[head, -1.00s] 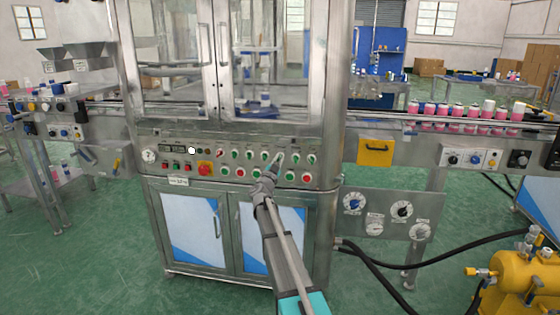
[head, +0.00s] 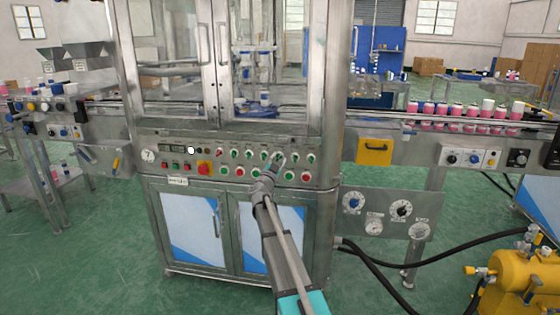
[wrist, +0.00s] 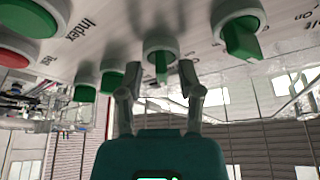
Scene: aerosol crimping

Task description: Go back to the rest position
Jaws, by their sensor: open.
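My gripper (head: 277,163) is at the control panel (head: 150,172) of the steel crimping machine, at the end of my outstretched arm. In the wrist view my gripper (wrist: 158,80) is open, with one finger on each side of a green selector knob (wrist: 161,65). The knob points straight between the fingers. I cannot tell whether either finger touches it. Another green selector (wrist: 242,38) is just right of the fingers, and smaller green ones are to the left.
A red emergency button (head: 204,168) and several push buttons share the panel. Glass doors (head: 265,60) rise above it. A conveyor with pink cans (head: 472,113) runs right. A yellow compressor (head: 520,285) and black hoses are at lower right.

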